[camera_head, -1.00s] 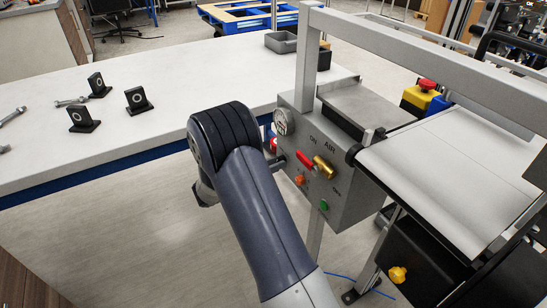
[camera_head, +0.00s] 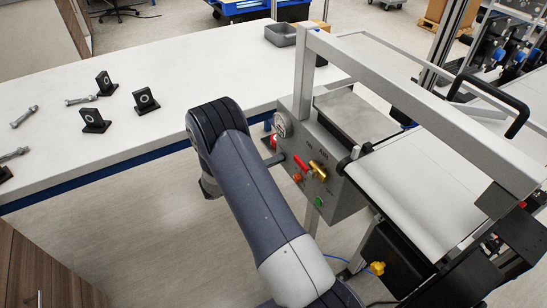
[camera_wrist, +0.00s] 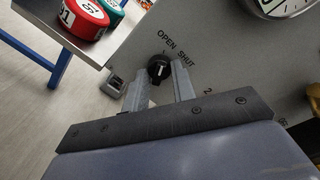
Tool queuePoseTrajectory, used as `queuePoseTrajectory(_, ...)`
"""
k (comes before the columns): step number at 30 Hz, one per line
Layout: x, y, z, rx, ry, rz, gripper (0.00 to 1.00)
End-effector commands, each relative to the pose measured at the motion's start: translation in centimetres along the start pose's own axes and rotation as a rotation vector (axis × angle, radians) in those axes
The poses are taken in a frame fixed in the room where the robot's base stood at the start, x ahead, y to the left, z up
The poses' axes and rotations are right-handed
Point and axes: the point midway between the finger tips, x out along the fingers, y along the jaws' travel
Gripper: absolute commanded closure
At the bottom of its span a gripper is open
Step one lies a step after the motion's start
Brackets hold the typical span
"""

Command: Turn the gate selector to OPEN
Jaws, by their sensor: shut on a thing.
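The gate selector (camera_wrist: 158,65) is a small black knob with a white pointer line on a grey panel in the wrist view. My gripper (camera_wrist: 157,80) is shut on the knob, one grey finger on either side. In the head view my arm hides the selector and the gripper; the grey control box (camera_head: 340,205) shows just beyond the arm.
A conveyor belt (camera_head: 420,185) and metal frame (camera_head: 400,85) stand to the right. A white table (camera_head: 180,80) holds black brackets and bolts.

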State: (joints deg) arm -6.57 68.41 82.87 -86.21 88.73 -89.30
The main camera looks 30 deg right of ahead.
Motion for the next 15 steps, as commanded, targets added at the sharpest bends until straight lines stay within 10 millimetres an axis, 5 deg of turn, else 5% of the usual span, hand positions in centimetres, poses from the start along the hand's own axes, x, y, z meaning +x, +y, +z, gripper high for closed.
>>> queuePoseTrajectory(15, -0.02, 0.02, 0.05, -0.07, 0.003, 0.001, 0.98)
